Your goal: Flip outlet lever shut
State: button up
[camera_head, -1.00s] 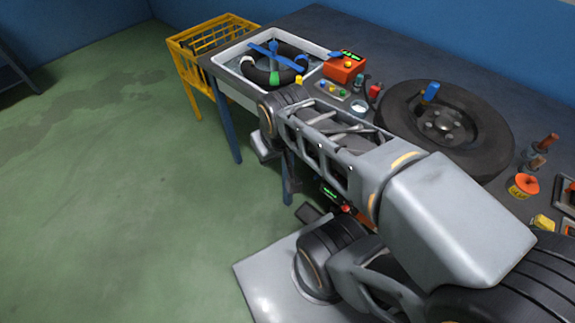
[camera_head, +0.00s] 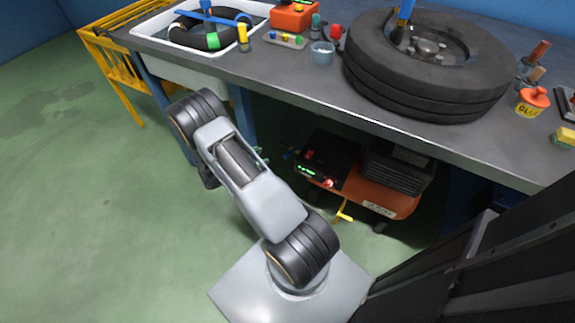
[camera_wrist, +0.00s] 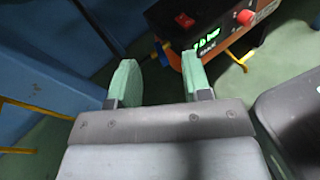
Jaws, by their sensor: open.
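Under the workbench stands an orange compressor (camera_head: 378,199) with a black top and a green lit display. A yellow lever (camera_head: 343,213) sticks out at its front, low down, below a red knob (camera_head: 328,183). In the wrist view, the compressor's control box (camera_wrist: 207,36) is at the top, and a yellow piece, seemingly the lever (camera_wrist: 240,60), shows at its lower right. My gripper (camera_wrist: 160,76) is open and empty, its green fingers apart, short of the compressor. In the head view my arm mostly hides the gripper at the bench's front edge.
The workbench (camera_head: 300,88) overhangs the compressor, with a blue leg (camera_wrist: 95,15) close left of my gripper. A tyre (camera_head: 430,85), a white basin (camera_head: 160,42) and small items stand on top. Green floor is clear at left.

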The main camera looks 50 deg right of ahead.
aim_at(288, 155)
notch_tip(288, 155, down, 13)
jog(key=d+n+t+h+b, duration=0.1)
jog(key=n+t+h+b, duration=0.15)
jog(key=n+t, duration=0.2)
jog(key=shift+n+g, duration=0.25)
jog(key=d+b, duration=0.2)
jog(key=d, duration=1)
jog(key=shift+d+b, duration=0.1)
jog(key=shift+b, duration=0.25)
jog(key=shift+d, duration=0.85)
jog(key=shift+c, duration=0.2)
grip_shut()
